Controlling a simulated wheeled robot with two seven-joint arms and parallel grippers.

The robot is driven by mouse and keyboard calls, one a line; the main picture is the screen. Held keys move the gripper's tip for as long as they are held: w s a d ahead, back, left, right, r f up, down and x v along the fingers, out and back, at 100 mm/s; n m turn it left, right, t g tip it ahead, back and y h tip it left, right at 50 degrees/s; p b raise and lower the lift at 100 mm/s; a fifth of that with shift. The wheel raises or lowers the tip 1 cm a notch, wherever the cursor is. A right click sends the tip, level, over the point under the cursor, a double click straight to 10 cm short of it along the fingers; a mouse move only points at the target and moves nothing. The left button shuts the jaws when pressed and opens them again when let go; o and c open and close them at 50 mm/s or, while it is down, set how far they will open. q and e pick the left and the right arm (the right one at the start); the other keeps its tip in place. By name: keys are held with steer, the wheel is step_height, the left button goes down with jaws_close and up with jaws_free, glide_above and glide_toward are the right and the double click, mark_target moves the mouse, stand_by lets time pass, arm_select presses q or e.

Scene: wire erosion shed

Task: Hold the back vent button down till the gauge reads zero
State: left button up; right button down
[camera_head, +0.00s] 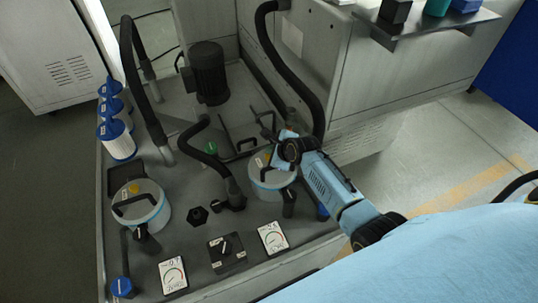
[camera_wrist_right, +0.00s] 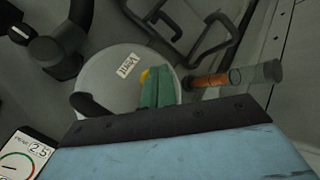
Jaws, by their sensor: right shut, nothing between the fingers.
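The back filter housing (camera_head: 272,183) is a round pale pot with a blue band; its lid (camera_wrist_right: 110,75) has a "Vent" label and a black handle. The yellow vent button (camera_wrist_right: 145,75) is mostly hidden behind the fingers of my right gripper. My right gripper (camera_wrist_right: 157,88) is shut and empty, its tips over the button; I cannot tell whether they touch or press it. In the head view the gripper (camera_head: 277,154) is at the lid's far side. The gauge (camera_head: 272,238) in front of this housing reads about 2.5 in the wrist view (camera_wrist_right: 28,155). My left gripper is not in view.
A front housing (camera_head: 142,206) with its own yellow button stands left, with a second gauge (camera_head: 173,275). Black hoses (camera_head: 208,160), a motor (camera_head: 208,73) and an orange-sleeved rod (camera_wrist_right: 230,77) crowd the area. A black knob box (camera_head: 226,252) sits between the gauges.

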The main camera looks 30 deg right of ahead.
steer(key=shift+s+f, duration=0.1)
steer(key=shift+f, duration=0.65)
stand_by(2.6)
steer(key=shift+r, duration=0.1)
steer(key=shift+r+p, duration=0.9)
steer(key=shift+r, duration=0.05)
step_height(320, 180, up, 5)
steer(key=p, duration=0.5)
steer(key=shift+r+p, duration=0.1)
steer(key=shift+p, duration=0.3)
